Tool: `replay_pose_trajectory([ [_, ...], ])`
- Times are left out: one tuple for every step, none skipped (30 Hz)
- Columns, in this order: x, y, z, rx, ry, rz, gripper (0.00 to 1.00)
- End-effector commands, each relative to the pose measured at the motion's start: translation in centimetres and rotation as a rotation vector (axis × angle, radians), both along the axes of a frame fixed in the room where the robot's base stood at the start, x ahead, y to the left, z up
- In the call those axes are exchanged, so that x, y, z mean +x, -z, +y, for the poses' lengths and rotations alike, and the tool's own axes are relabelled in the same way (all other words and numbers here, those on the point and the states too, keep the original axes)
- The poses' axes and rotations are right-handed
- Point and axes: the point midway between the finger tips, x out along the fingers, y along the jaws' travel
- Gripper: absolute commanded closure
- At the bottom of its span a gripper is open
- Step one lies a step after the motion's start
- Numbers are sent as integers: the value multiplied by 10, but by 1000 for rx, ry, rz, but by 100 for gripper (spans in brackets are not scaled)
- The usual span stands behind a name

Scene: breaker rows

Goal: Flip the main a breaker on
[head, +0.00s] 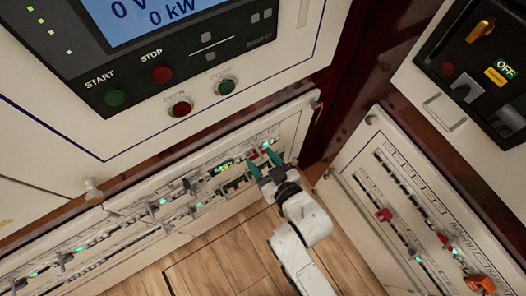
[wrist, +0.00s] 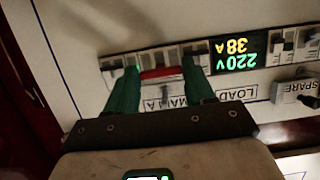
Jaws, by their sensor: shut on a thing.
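The main A breaker (wrist: 163,72) shows in the wrist view as a red handle bar in the breaker row, with an upside-down MAIN A label beside it. My gripper (wrist: 165,80) has its green fingers on either side of this red bar, closed on its ends. In the head view my gripper (head: 262,160) reaches the right end of the panel's upper row, where the fingers partly cover the breaker. Whether the handle sits in its on or off position I cannot tell.
A lit display reading 220V 38A (wrist: 240,52) sits right of the breaker in the wrist view, with other small switches beyond. In the head view a second breaker panel (head: 415,215) stands at the right, below a box marked OFF (head: 504,69). Wooden floor (head: 215,255) lies below.

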Motion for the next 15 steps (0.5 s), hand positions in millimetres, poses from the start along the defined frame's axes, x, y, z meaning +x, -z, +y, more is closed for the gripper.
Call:
replay_pose_trajectory([
  [1, -13, 0, -20, 1, 27, 77],
  [1, -14, 0, -31, 1, 44, 77],
  [1, -15, 0, -46, 1, 66, 77],
  [2, -16, 1, -57, 1, 82, 77],
  [2, -17, 1, -67, 1, 99, 77],
  [2, -18, 1, -82, 1, 121, 77],
  [3, -19, 1, -93, 1, 137, 77],
  [3, -19, 1, -103, 1, 152, 77],
  [3, -20, 2, -117, 1, 172, 77],
  [4, -21, 2, -126, 1, 186, 77],
  [4, -21, 2, -136, 1, 201, 77],
  [4, -22, 2, -148, 1, 219, 77],
  [5, -22, 3, -158, 1, 233, 77],
  [5, -23, 3, -166, 1, 243, 77],
  [6, -23, 3, -177, 1, 260, 77],
])
